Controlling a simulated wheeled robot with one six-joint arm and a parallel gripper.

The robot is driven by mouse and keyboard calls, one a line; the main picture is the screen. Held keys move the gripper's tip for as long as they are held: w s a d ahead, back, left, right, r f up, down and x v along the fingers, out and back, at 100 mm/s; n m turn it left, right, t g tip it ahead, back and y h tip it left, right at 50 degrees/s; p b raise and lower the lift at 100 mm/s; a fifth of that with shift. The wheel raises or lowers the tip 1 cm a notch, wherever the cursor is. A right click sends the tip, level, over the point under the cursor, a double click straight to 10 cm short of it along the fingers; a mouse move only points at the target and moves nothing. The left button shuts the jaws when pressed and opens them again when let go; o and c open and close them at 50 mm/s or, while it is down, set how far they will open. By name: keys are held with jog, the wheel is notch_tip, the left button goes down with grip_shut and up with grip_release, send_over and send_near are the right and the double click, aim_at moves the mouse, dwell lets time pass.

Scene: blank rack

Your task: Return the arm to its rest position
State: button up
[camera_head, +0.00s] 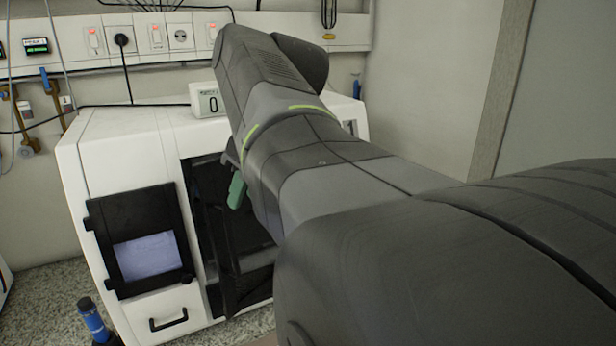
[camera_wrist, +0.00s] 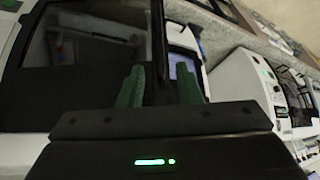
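My arm (camera_head: 330,180) reaches forward across the head view to a white cabinet machine with a dark front opening. My gripper (camera_wrist: 160,84) shows two green fingers set apart in the wrist view, with a gap on each side of a dark upright bar (camera_wrist: 158,45). I cannot tell whether this bar lies between the fingers or beyond them. In the head view a green finger (camera_head: 237,191) shows in front of the dark opening; the rest of the gripper is hidden behind my arm.
The white machine (camera_head: 120,160) has a dark framed window panel (camera_head: 135,210), a lower drawer handle (camera_head: 168,319) and a small display box (camera_head: 208,101) on top. A dark door (camera_head: 245,265) stands by the opening. A blue cylinder (camera_head: 94,320) is on the floor at left.

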aim_at(231, 231)
jog(key=shift+v, duration=1.15)
jog(key=x, duration=1.3)
jog(key=shift+a+f+p, duration=0.15)
jog(key=shift+f+p, duration=0.15)
jog(key=shift+p, duration=0.05)
jog(key=shift+w+a+f, duration=0.15)
jog(key=shift+a, duration=0.1)
jog(key=shift+d, duration=0.2)
